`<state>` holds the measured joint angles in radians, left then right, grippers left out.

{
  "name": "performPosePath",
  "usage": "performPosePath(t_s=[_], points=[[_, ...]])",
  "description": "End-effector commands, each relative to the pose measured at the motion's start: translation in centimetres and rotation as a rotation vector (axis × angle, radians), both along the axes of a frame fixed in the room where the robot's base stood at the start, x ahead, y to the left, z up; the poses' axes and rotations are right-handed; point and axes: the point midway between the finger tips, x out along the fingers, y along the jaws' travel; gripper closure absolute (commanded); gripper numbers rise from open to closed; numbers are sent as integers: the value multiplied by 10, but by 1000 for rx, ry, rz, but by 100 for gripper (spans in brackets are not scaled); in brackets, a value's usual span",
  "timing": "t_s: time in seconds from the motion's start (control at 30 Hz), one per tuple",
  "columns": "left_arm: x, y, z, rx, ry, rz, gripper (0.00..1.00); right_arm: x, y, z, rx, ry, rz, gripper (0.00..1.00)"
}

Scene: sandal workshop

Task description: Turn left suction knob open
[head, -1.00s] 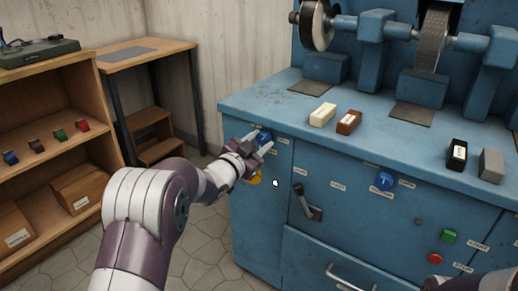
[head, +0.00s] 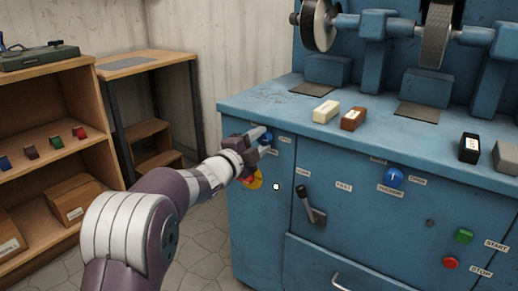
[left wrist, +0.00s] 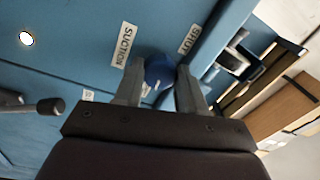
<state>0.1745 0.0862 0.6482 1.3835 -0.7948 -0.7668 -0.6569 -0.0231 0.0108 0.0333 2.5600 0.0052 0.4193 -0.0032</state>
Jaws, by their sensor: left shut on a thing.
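The left suction knob (left wrist: 158,70) is round and blue, on the upper left of the blue cabinet front. In the left wrist view it sits between the two fingers of my left gripper (left wrist: 160,88), which is shut on it. A white mark shows on its face. A SUCTION label (left wrist: 124,45) and a SHUT label (left wrist: 189,39) flank it. In the head view my left gripper (head: 262,143) is at the knob and partly hides it. My right gripper is not in view.
A second blue knob (head: 393,177), a dark lever (head: 309,205), a green button (head: 464,236) and a red button (head: 451,263) are on the cabinet (head: 350,240). Several blocks lie on its top. Wooden shelves (head: 50,130) stand at the left.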

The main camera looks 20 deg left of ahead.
Motion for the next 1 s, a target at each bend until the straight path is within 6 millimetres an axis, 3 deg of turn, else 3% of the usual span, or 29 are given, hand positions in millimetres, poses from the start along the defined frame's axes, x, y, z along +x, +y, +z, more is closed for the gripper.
performPosePath(t_s=[0.2,0.8,0.83,0.9,1.0], points=[[0,0,-2,75,-26,-1,91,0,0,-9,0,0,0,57],[0,0,-1,110,-37,-1,91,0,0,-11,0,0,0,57],[0,0,-1,110,-37,-1,57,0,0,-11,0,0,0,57],[0,0,-1,110,-37,-1,35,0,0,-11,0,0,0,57],[0,0,-1,109,-37,-1,35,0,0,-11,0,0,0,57]])
